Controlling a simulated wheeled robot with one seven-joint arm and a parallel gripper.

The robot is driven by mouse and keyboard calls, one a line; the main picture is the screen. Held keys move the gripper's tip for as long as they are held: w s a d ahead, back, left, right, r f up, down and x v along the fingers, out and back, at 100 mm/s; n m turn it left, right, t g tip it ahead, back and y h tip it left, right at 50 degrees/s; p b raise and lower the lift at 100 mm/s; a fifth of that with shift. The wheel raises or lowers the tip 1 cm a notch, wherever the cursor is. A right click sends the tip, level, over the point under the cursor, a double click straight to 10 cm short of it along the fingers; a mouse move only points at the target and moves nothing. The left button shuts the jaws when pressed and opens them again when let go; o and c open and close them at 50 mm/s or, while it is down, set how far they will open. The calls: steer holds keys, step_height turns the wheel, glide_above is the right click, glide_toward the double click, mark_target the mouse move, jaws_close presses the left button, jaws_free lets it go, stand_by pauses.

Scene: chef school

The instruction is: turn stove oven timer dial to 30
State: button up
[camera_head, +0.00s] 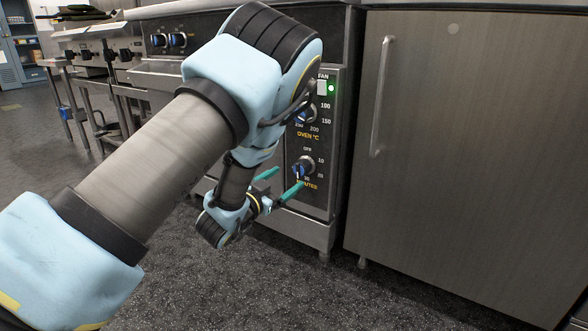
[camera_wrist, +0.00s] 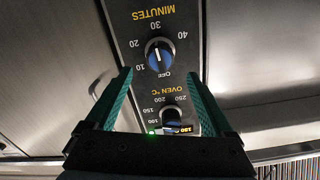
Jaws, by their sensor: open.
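The timer dial, a black knob with a blue face and white pointer line, is marked MINUTES. It shows on the oven's control panel in the head view (camera_head: 303,168). It shows large and upside down in the wrist view (camera_wrist: 159,54), with OFF, 10, 20, 30 and 40 around it. I cannot tell its exact setting. My gripper (camera_head: 288,178) has teal fingers and is open and empty. In the wrist view my gripper (camera_wrist: 157,78) has its fingertips either side of the panel, with the dial centred just beyond them. Contact with the dial is not visible.
The oven temperature dial (camera_head: 306,113) sits above the timer dial, with a lit green lamp (camera_head: 331,88) and fan switch higher up. A steel cabinet door (camera_head: 460,150) with a vertical handle (camera_head: 382,95) stands to the right. The floor in front is clear.

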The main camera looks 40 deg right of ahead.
mark_target(297, 172)
steer(key=shift+v, duration=1.65)
steer(key=shift+f, duration=0.15)
steer(key=shift+n, duration=0.5)
steer(key=b+x, duration=0.8)
steer(key=x, duration=0.1)
steer(key=shift+w+d+f+b, duration=0.1)
steer(key=shift+d+f+b, duration=0.1)
steer(key=shift+d+b, duration=0.15)
steer(key=shift+w+d+r, duration=0.15)
steer(key=shift+w+d, duration=0.05)
steer(key=shift+d, duration=0.5)
steer(key=shift+c, duration=0.2)
